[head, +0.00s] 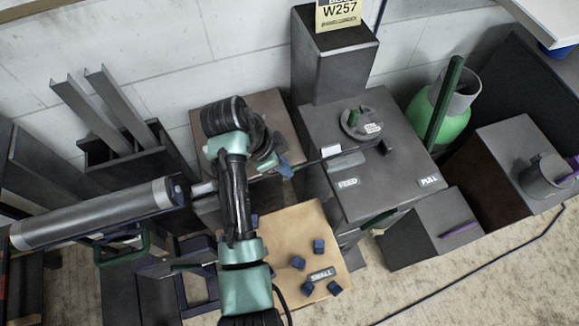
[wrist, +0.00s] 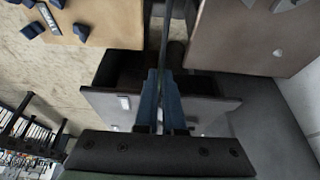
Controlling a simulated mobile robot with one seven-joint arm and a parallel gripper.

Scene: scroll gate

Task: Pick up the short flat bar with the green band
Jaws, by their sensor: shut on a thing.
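My gripper (head: 287,169) is shut on a thin dark bar (head: 312,160), which sticks out to the right toward the grey machine in the head view. In the wrist view the blue fingertips (wrist: 160,75) are close together, and the bar (wrist: 164,40) runs up from between them, seen nearly edge-on. No green band can be made out on the held part; the fingers hide some of it. The bar's far end reaches the white label area on the machine top, and I cannot tell if it touches.
The grey machine (head: 325,118) marked FEED and PULL stands right of my gripper. A tan board (head: 270,235) with several blue cubes lies below. A green bar (head: 445,100) leans in a green and grey container (head: 462,95). A grey cylinder (head: 90,214) lies at left.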

